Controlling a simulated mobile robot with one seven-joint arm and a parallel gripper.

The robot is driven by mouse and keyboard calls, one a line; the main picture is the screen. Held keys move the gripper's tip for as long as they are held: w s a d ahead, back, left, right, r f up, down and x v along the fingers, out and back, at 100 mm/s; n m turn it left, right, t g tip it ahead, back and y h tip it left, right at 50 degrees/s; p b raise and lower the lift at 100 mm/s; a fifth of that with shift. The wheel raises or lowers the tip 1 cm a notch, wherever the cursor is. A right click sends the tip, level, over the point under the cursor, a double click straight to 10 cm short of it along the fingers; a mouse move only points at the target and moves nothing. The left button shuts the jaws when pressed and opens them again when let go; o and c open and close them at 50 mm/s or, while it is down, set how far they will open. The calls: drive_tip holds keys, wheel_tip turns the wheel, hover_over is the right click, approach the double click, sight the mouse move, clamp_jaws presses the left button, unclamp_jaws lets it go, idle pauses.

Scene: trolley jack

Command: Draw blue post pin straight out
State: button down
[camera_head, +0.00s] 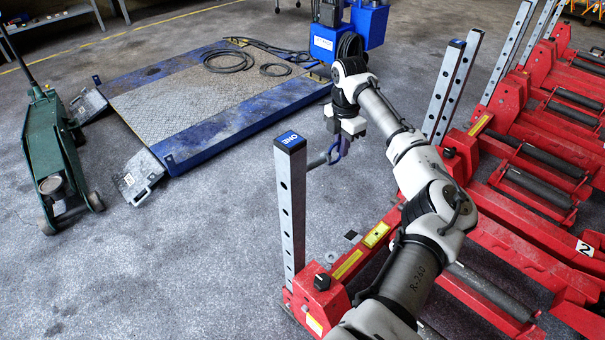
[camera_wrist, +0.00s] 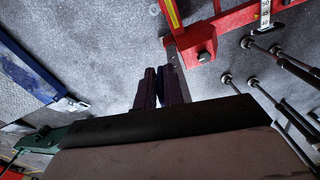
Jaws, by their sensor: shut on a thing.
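The grey, hole-punched post (camera_head: 291,210) with a blue cap stands upright on the red frame in the head view. The blue post pin (camera_head: 338,152) shows as a blue handle and a short grey shaft just right of the post, below its cap. The shaft points at the post's side; I cannot tell whether its tip is inside a hole. My gripper (camera_head: 342,142) is shut on the pin's handle. In the wrist view the dark fingers (camera_wrist: 160,92) are close together, and the pin is not clearly visible between them.
Red frames with rollers (camera_head: 540,155) fill the right side, with more upright posts (camera_head: 455,90) behind my arm. A blue-edged platform (camera_head: 200,95) lies at the back left. A green trolley jack (camera_head: 52,150) stands far left. Grey floor left of the post is clear.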

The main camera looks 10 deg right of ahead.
drive_tip(key=w+d+r+p, duration=0.1)
drive_tip(key=d+r+p, duration=0.1)
drive_tip(key=p, duration=0.1)
drive_tip(key=shift+w+d, duration=0.2)
drive_tip(key=shift+w, duration=0.15)
drive_tip(key=shift+s, duration=0.1)
idle(0.6)
